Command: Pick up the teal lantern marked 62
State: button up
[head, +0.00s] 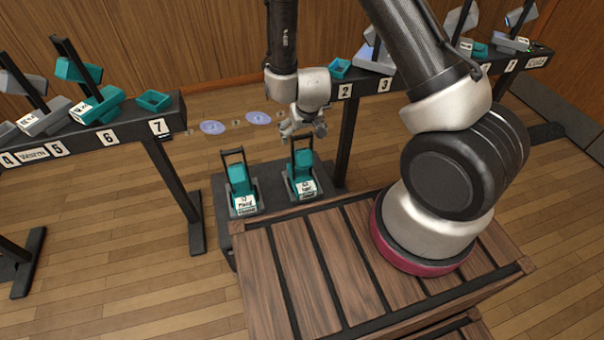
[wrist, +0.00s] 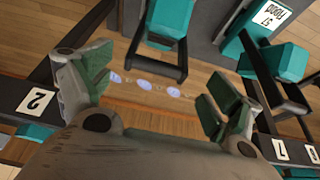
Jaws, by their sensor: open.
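Two teal lanterns with black upright yokes stand side by side on a low dark platform. The right lantern (head: 302,163) has a white front label too small to read surely in the head view. The left lantern (head: 239,175) carries a label that reads 57 FLOOD in the wrist view (wrist: 268,27). My gripper (head: 303,128) is open and empty, above and just behind the right lantern's yoke. In the wrist view, my gripper (wrist: 155,92) has its fingers spread wide, with the right lantern (wrist: 168,20) beyond them at the top edge, its label out of view.
The dark platform (head: 222,205) adjoins my wooden-topped base. Black rails stand on both sides: the left rail (head: 175,112) numbered up to 7, the right rail (head: 365,90) with 2 and 3. Both hold grey and teal lanterns. Pale discs (head: 212,127) lie on the floor behind.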

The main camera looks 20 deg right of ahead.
aim_at(302, 163)
jog(key=x, duration=0.7)
jog(key=shift+d, duration=0.2)
jog(key=shift+r, duration=0.1)
grip_shut()
